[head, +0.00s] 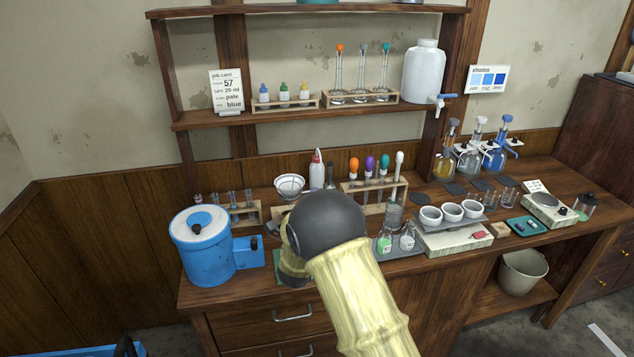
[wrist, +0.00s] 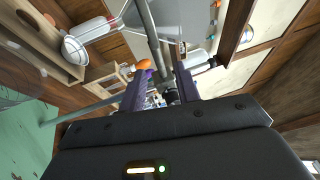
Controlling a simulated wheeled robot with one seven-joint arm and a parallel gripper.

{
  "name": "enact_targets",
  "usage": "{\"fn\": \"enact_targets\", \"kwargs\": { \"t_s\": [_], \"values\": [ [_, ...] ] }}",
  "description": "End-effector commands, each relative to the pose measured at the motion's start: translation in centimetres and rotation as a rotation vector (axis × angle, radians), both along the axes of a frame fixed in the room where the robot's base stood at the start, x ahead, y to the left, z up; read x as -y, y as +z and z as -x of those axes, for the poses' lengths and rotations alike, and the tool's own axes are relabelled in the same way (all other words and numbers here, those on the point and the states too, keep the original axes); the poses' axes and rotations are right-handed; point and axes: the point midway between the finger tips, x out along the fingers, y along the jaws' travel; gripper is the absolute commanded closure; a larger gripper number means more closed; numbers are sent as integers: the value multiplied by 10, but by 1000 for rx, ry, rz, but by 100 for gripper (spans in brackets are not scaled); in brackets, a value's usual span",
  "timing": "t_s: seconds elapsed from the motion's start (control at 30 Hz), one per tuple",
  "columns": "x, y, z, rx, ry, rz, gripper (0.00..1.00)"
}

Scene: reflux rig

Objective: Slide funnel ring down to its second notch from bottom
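My gripper (wrist: 160,92) shows in the wrist view as two purple fingers standing apart, with a small dark part and a grey rod end visible in the gap. I see no firm contact. The grey rod (wrist: 150,35) runs from the top edge toward that gap. A thinner pale rod (wrist: 82,111) runs from a green surface (wrist: 25,140) toward the left finger. I cannot tell for certain which part is the funnel ring, and no notches can be made out. In the head view my dark wrist and pale arm hide the rig and gripper; only a bit of green base shows.
A white bowl (head: 289,185), also in the wrist view (wrist: 75,48), stands behind my wrist. A dropper rack (head: 375,200) and a tray of bottles (head: 398,250) are close on the right. A blue tank (head: 203,255) stands left. Shelves (head: 320,115) rise behind.

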Motion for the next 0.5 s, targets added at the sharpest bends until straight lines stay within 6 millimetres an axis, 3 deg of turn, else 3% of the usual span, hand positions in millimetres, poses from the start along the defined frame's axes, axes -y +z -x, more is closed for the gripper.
{"fn": "enact_targets", "kwargs": {
  "t_s": [0.3,0.5],
  "values": [
    [6,11,-48,2,-1,1,68],
    [7,12,-60,1,0,0,68]
  ]
}}
